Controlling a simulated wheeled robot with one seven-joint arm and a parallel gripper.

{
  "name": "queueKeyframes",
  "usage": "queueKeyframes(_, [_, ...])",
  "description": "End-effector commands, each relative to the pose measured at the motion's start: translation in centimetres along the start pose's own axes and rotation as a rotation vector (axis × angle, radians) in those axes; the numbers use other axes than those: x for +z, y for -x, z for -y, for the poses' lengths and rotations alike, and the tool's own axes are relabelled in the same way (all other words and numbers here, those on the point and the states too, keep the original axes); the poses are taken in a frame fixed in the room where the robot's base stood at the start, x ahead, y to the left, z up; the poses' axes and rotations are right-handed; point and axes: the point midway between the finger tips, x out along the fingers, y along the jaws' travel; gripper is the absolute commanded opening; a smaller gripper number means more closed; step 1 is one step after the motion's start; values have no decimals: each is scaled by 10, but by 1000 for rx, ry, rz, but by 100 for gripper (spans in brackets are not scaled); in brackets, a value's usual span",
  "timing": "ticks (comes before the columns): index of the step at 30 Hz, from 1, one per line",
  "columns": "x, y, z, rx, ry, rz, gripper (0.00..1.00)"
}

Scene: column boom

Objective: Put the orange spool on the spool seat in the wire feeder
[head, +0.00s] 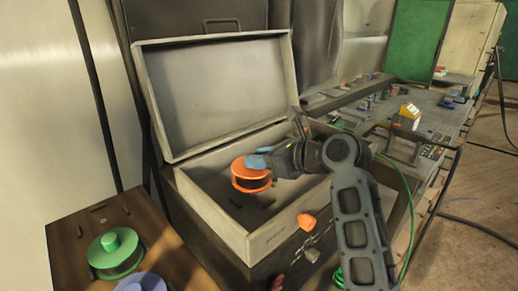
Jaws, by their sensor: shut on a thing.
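The orange spool (250,184) is in the head view, inside the open grey box of the wire feeder (262,238). My gripper (258,163) reaches in from the right and is shut on the spool at its upper right side. The blue fingertips overlap the spool's top. The spool looks roughly level, with its dark core showing between two orange flanges. I cannot tell whether its underside touches the box floor. The spool seat is not clearly visible; the spool and my arm may hide it.
The feeder's lid (215,95) stands open at the back. A green spool (115,253) and a blue-purple spool (140,283) sit on a brown wooden surface (75,232) at lower left. A cluttered workbench (440,118) is at the right, and a green cable (404,195) hangs beside the feeder.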

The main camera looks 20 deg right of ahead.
Motion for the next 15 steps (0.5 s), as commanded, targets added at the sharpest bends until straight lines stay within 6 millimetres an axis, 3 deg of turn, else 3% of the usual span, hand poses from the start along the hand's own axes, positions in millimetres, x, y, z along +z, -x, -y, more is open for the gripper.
queueKeyframes(15, [-34,-15,0,-2,2,7,0])
